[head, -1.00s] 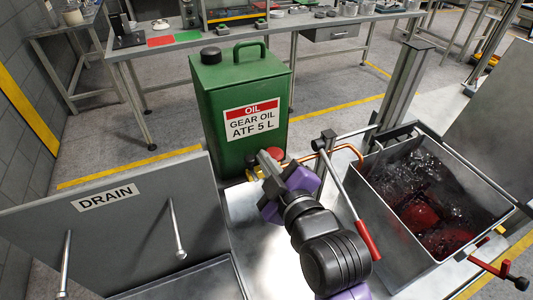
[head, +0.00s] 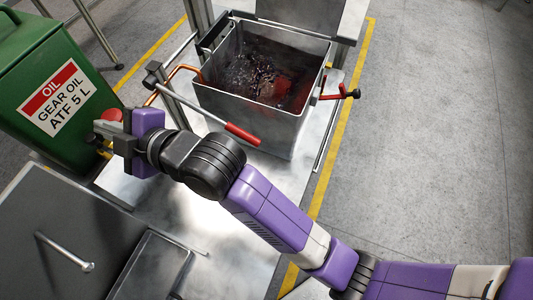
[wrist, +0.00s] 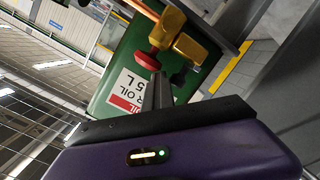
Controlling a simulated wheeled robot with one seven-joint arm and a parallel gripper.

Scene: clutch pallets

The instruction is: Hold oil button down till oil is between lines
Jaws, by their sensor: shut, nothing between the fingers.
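The red oil button (head: 113,115) sits on a brass fitting at the lower right of the green oil can (head: 45,88), labelled gear oil. In the wrist view the red button (wrist: 148,61) is just ahead of my fingertips, beside the brass valve body (wrist: 184,46). My gripper (head: 101,136) is shut and empty, right at the button. I cannot tell whether the fingertips touch or press it. The metal tank (head: 238,118) holds dark reddish liquid with bubbles and a red part (head: 283,86). I cannot make out level lines on it.
A copper pipe (head: 178,73) runs from the fitting side to the tank. A lever with a red handle (head: 242,133) stands in front of the tank. A red crank (head: 338,95) sticks out at its right. The grey drain bin (head: 70,235) is at lower left. Floor at right is clear.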

